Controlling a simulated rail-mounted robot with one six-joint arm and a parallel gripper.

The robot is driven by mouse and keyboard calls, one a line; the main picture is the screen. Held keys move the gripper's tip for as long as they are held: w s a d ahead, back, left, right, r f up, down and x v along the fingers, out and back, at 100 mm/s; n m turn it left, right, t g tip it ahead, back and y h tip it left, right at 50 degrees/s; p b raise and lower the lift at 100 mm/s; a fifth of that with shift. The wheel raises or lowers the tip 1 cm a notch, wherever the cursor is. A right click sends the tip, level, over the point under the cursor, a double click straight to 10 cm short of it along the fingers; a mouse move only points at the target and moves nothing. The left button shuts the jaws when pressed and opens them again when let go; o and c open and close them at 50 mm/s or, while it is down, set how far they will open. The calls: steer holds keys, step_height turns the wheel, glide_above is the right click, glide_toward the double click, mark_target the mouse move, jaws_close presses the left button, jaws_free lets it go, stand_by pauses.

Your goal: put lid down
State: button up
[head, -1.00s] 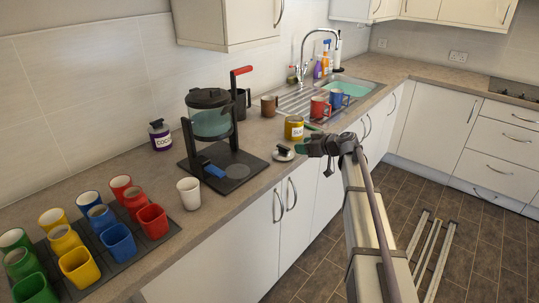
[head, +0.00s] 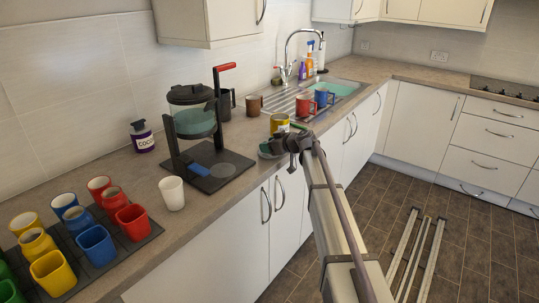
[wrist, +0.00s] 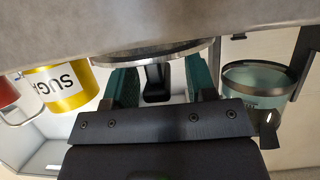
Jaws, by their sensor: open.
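The lid (wrist: 150,48) is a round disc with a metal rim and a black knob (wrist: 156,80). In the wrist view it lies against the worktop, with its knob between my green fingers. My gripper (wrist: 157,88) is open, one finger on each side of the knob with gaps showing. The sugar tin also shows in the wrist view (wrist: 62,88).
A black press stand with a glass jar (head: 195,122) and a white cup (head: 172,194) stand left of my gripper. Several coloured cups fill a dark tray (head: 152,228) at lower left. Red (head: 305,106) and blue (head: 322,97) mugs stand by the sink.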

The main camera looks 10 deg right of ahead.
jaws_close()
stand_by(0.3)
steer(key=shift+r, duration=0.1)
step_height(320, 180, up, 10)
steer(key=p, duration=1)
